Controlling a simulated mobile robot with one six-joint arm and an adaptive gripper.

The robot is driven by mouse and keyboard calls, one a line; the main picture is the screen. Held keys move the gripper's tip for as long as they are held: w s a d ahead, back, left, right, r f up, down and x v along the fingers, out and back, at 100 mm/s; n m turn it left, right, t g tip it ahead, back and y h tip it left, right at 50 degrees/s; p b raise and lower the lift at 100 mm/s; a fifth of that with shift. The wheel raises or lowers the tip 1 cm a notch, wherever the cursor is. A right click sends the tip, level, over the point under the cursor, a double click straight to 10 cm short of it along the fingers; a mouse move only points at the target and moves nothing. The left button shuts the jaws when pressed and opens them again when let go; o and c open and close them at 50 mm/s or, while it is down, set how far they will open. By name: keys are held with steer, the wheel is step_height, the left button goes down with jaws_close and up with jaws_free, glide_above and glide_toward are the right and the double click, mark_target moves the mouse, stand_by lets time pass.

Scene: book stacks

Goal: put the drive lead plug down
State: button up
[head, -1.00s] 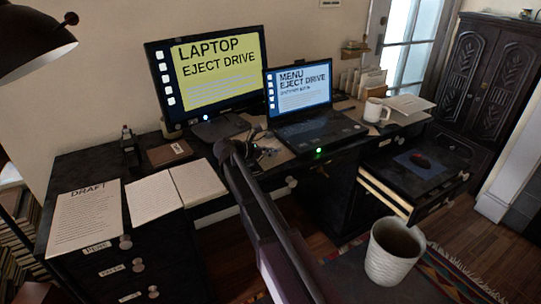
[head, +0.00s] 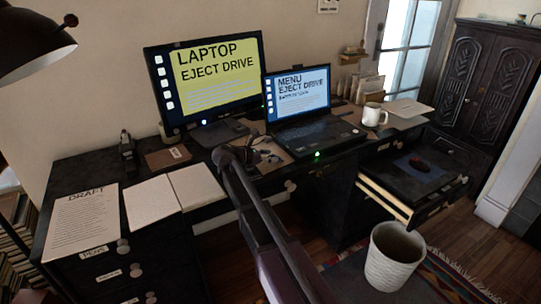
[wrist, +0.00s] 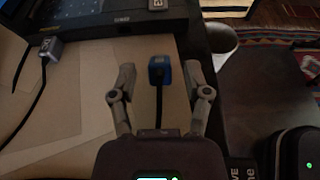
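In the wrist view a blue plug (wrist: 159,68) on a black lead, apparently the drive lead plug, is between the fingers of my gripper (wrist: 160,80). The fingers are spread, with a clear gap on each side of the plug. The plug shows over the tan desk mat (wrist: 85,115); I cannot tell whether it rests on it. Its lead runs back toward my gripper's palm. In the head view my gripper (head: 258,156) is low over the desk in front of the laptop (head: 305,132), and the plug is too small to make out there.
A grey plug (wrist: 51,47) on another black lead lies by the laptop. A monitor (head: 215,80), white mug (head: 374,115) and papers (head: 160,197) stand or lie on the desk. A drawer (head: 410,195) is pulled out at right, and a white bin (head: 388,270) stands in front.

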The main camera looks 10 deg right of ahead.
steer(key=shift+s+f+y, duration=0.4)
steer(key=shift+s+f, duration=0.3)
steer(key=shift+f, duration=0.35)
steer(key=shift+r+p, duration=0.15)
steer(key=shift+p, duration=0.15)
steer(key=shift+w+a+r+p, duration=0.1)
steer(key=shift+w+r+p, duration=0.15)
steer(key=shift+p, duration=0.25)
step_height(320, 180, up, 4)
steer(key=p, duration=0.5)
glide_above(251, 174)
steer(key=w+a, duration=0.3)
steer(key=shift+w+r, duration=0.2)
